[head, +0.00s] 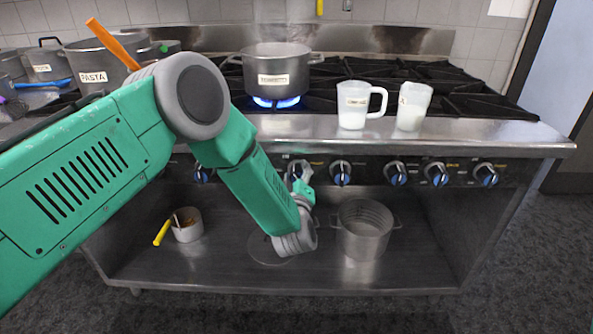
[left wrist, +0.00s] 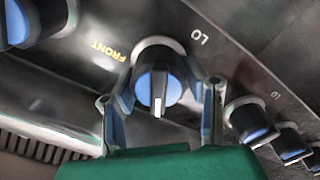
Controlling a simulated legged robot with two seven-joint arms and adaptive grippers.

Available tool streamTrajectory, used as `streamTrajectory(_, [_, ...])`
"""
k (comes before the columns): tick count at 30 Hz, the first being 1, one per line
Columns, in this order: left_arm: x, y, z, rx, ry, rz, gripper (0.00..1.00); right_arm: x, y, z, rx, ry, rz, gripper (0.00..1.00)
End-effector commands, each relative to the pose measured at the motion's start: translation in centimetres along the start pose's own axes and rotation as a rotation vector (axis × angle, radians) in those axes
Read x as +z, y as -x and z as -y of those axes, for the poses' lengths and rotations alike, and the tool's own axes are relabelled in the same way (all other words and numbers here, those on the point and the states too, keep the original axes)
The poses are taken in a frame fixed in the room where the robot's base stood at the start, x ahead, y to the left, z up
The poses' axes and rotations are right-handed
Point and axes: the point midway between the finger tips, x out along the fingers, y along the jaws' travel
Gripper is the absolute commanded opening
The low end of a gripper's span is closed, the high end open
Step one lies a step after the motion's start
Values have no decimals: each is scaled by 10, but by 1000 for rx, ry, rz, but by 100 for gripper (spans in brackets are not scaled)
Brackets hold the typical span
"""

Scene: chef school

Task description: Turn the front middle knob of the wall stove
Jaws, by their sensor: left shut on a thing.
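The wall stove (head: 470,135) has a row of black and blue knobs along its front panel. My left gripper (head: 300,174) is at this panel, left of another knob (head: 341,173). In the left wrist view, my left gripper (left wrist: 162,95) has one finger on each side of a knob (left wrist: 158,85), shut on it. Yellow "FRONT" lettering and a white "LO" mark are beside this knob. Its white pointer line points toward the bottom of the left wrist view. In the head view, my gripper partly hides the gripped knob. My right gripper is not in view.
A pot (head: 277,72) stands over a blue flame (head: 276,102). Two measuring cups, one (head: 353,112) and another (head: 412,108), stand on the front ledge. Neighbouring knobs (left wrist: 252,122) are close by.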

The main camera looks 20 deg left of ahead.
Motion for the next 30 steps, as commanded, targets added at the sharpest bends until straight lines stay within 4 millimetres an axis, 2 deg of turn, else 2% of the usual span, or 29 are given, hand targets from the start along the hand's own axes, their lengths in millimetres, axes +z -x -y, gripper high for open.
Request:
streamTrajectory(1, [6,4,2,-7,-49,17,11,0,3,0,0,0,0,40])
streamTrajectory(15, [7,5,2,-5,-406,20,11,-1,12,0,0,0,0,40])
streamTrajectory(30, [8,5,3,-6,-526,21,11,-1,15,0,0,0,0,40])
